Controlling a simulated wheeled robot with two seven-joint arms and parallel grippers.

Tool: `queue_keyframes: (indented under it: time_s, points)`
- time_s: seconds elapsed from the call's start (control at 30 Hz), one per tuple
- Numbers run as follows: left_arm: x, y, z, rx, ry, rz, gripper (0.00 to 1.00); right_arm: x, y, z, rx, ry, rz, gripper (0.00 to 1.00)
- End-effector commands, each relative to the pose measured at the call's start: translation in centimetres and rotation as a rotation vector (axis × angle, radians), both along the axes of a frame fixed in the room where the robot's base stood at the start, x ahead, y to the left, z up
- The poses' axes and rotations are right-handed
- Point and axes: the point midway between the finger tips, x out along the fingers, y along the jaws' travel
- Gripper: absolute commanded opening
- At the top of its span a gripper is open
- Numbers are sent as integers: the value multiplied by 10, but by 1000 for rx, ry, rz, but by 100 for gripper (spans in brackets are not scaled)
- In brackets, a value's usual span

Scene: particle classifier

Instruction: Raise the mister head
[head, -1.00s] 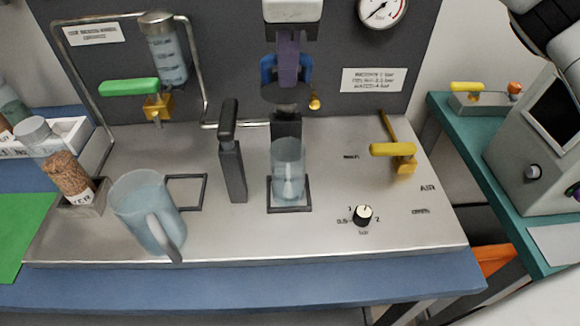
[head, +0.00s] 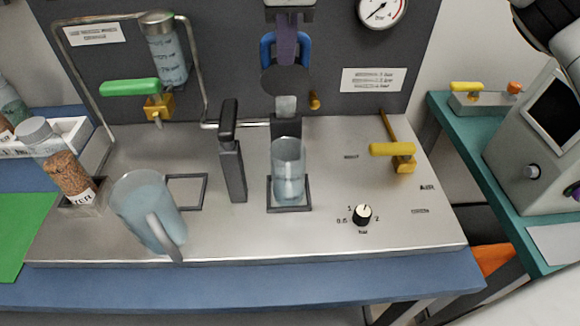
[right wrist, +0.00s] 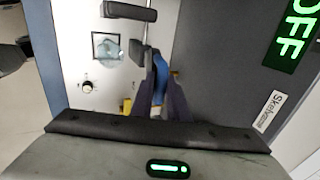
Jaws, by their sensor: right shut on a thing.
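The mister head is a grey disc (head: 285,81) with a blue loop handle (head: 267,48), in front of the dark back panel above a clear cup. My right gripper (head: 287,42), with purple fingers, comes from the top and is shut on the blue handle. In the right wrist view the blue handle (right wrist: 160,72) sits between the two fingers (right wrist: 162,90). A pale piece (head: 286,106) shows just below the disc. The clear cup (head: 289,172) stands in a square frame on the steel top, apart from the disc. The fingers hide part of the handle. My left gripper is out of view.
A black upright lever (head: 231,160) stands left of the cup. A pitcher (head: 148,212) and a grain jar (head: 66,174) are at left. A yellow-handled valve (head: 393,150) and pressure knob (head: 362,214) are at right. The steel between cup and valve is clear.

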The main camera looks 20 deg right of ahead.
Motion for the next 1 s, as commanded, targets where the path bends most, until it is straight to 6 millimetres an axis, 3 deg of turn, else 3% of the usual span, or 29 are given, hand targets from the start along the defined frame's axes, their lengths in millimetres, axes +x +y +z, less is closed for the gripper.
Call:
queue_keyframes:
  time_s: [1.0]
  points:
    - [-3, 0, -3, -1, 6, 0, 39, 29, -9, -1, -22, -54, -1, 10]
